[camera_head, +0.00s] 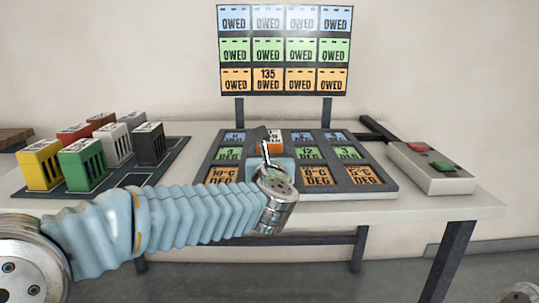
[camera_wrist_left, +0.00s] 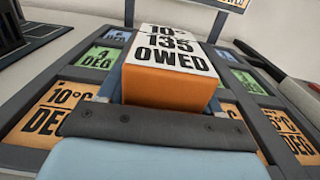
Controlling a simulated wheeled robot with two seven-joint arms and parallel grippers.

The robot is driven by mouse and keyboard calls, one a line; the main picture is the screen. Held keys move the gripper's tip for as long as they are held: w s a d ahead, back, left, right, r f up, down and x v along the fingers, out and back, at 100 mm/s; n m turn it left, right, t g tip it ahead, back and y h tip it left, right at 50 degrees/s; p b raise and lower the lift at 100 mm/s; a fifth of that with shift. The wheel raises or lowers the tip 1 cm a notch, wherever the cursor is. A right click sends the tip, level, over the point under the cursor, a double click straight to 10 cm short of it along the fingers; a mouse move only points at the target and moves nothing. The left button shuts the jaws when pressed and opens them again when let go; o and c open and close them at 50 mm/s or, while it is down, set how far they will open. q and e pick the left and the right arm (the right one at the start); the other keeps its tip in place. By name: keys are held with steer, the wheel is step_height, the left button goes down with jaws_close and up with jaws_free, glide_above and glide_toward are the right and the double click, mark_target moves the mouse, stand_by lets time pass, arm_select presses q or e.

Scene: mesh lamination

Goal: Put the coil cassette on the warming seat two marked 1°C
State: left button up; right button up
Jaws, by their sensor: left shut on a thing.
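My left gripper (camera_head: 268,158) is shut on an orange cassette with a white top label (camera_head: 273,137). In the left wrist view the cassette (camera_wrist_left: 165,85) fills the middle, and its label reads about 10°, 135 OWED. It is over the middle-left of the seat panel (camera_head: 300,192); I cannot tell whether it touches a seat. The front row has orange seats: one reading 10°C (camera_head: 222,174) at left, and others to the right (camera_head: 317,176) (camera_head: 363,175). The front seat second from left is hidden behind my gripper and the cassette. My right gripper is not in view.
A dark rack at left holds several cassettes, among them a yellow (camera_head: 38,165) and a green one (camera_head: 83,165). A sign board (camera_head: 283,50) stands behind the panel, with 135 in one orange cell. A button box (camera_head: 432,166) is at right.

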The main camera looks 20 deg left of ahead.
arm_select(q)
steer(key=shift+r, duration=0.1)
steer(key=shift+f+b, duration=0.2)
steer(key=shift+b, duration=0.1)
steer(key=o, duration=1.6)
steer(key=shift+r, duration=0.15)
steer(key=shift+s+d, duration=0.1)
steer(key=shift+s, duration=0.1)
steer(key=b+v, duration=0.1)
steer(key=v, duration=1)
steer(key=shift+s+b, duration=0.35)
